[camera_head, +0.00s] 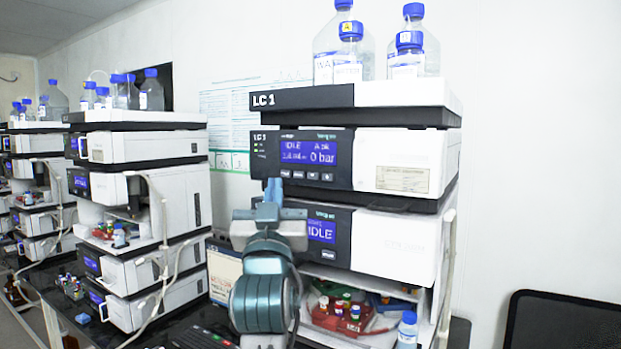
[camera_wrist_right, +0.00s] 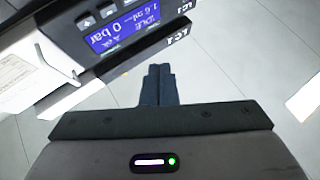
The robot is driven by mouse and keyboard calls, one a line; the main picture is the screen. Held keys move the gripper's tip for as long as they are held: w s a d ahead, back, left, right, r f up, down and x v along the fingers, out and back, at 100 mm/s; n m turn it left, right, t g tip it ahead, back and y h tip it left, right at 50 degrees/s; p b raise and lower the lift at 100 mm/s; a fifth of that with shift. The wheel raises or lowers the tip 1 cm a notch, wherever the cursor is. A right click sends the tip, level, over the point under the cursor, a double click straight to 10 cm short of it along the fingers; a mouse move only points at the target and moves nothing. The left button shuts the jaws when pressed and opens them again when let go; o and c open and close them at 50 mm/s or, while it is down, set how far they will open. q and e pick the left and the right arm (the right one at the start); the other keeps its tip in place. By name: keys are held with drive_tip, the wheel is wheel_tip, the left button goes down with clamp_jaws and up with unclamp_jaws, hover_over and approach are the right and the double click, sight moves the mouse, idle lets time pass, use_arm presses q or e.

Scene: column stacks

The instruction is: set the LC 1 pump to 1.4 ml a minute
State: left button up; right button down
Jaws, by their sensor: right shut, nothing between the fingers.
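The LC 1 pump (camera_head: 406,162) is the upper module of the near stack, under the LC 1 label (camera_head: 263,100). Its lit blue display (camera_head: 308,152) reads IDLE and 0 bar; the flow figure is blurred. In the right wrist view the display (camera_wrist_right: 120,28) is upside down, and its flow seems to read 1.6 ml. A row of small buttons (camera_head: 312,175) lies under the display; some show in the wrist view (camera_wrist_right: 107,12). My right gripper (camera_head: 272,188) is shut and empty, appearing just below the leftmost button. Its fingers (camera_wrist_right: 158,82) look apart from the panel. My left gripper is out of view.
A second module with a blue IDLE display (camera_head: 322,231) sits below the pump. Bottles (camera_head: 343,50) stand on top of the stack. A red vial tray (camera_head: 340,322) is in the open bay below. Another stack (camera_head: 150,190) stands left, and a dark chair-like panel (camera_head: 565,320) is right.

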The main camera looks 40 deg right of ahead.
sight(313, 176)
drive_tip(key=w+d, duration=0.1)
drive_tip(key=d, duration=0.1)
drive_tip(key=w+d+b, duration=0.1)
drive_tip(key=d, duration=0.2)
drive_tip(key=w+d, duration=0.1)
drive_tip(key=d, duration=0.2)
drive_tip(key=shift+d+b, duration=0.15)
drive_tip(key=shift+b, duration=0.15)
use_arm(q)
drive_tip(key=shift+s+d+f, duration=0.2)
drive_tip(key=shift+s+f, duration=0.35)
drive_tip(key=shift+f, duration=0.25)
use_arm(e)
drive_tip(key=shift+w, duration=0.1)
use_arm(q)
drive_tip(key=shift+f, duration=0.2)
use_arm(e)
drive_tip(key=shift+d, duration=0.15)
idle(0.7)
drive_tip(key=shift+d+b, duration=0.1)
drive_tip(key=shift+b, duration=0.2)
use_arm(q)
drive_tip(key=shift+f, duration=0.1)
use_arm(e)
drive_tip(key=shift+w+d, duration=0.1)
drive_tip(key=shift+d, duration=0.05)
